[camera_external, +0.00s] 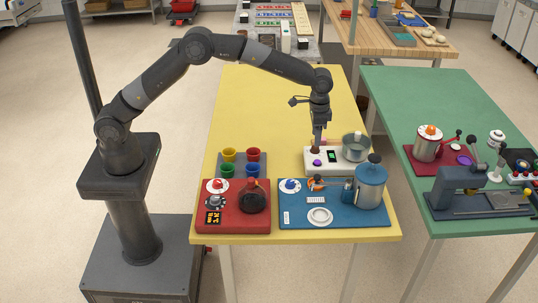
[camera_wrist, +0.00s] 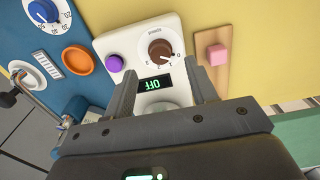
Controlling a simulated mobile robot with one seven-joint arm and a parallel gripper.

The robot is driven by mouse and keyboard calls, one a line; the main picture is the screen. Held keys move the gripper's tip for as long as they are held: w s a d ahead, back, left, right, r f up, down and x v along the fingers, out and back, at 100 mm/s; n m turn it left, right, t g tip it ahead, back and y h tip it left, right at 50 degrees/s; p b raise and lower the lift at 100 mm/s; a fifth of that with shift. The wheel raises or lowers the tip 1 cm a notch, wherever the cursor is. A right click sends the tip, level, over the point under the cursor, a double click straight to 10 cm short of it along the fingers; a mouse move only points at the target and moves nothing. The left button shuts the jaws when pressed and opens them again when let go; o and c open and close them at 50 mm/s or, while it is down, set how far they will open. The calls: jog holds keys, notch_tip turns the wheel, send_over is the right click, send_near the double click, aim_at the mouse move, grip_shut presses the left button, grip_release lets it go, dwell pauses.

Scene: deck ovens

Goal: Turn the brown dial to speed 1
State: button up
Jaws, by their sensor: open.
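A purple knob (camera_wrist: 115,63) is to the dial's left. My gripper (camera_wrist: 160,70) is open and empty, its fingers apart below the dial in the picture. In the external view my gripper (camera_external: 317,142) points down over the left part of the white unit (camera_external: 347,166), close above the dial; contact cannot be told.
A metal pot (camera_external: 354,148) stands on the white unit's right part. A blue station (camera_external: 290,220) with a large canister (camera_external: 371,187) and a red station (camera_external: 232,222) are in front. Several coloured cups (camera_external: 228,154) stand left. The yellow table (camera_external: 270,100) is clear behind.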

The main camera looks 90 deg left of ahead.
aim_at(315, 149)
jog(key=shift+f, duration=2.25)
jog(key=c, duration=1)
jog(key=shift+o, duration=0.2)
jog(key=shift+m, duration=0.3)
jog(key=m, duration=0.3)
jog(key=shift+m, duration=2)
